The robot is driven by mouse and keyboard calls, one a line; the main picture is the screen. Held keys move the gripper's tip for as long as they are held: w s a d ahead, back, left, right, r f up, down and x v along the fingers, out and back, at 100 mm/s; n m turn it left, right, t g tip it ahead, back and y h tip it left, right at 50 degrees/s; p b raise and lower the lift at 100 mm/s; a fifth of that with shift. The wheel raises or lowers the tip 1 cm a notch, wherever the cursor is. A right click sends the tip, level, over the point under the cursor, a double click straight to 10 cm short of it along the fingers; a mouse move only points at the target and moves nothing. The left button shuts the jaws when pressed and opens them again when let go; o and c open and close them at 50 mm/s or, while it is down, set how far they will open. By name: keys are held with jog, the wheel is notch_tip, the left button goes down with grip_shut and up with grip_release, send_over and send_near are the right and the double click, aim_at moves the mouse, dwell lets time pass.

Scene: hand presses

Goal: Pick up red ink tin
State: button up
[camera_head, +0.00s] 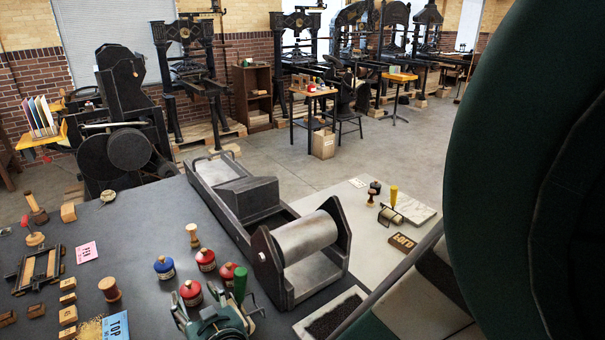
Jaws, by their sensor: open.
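Several round red ink tins with dark knobbed lids stand on the dark table. One red ink tin (205,261) is at the back, another (191,293) is nearer the front, and a third (228,273) stands to the right. My gripper (215,303) shows at the bottom edge, with its fingers spread apart and nothing seen between them. It is just in front of the red tins in the picture; its height above the table is hard to tell. Its lower part is cut off by the frame.
A blue ink tin (164,268) stands left of the red ones. A heavy metal roller press (305,240) stands to the right. Wooden stamps (109,288) crowd the left. My arm covers the right side.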

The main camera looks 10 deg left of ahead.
jog(key=shift+s+d+r, duration=0.1)
jog(key=shift+s+d, duration=0.1)
jog(key=shift+o, duration=0.5)
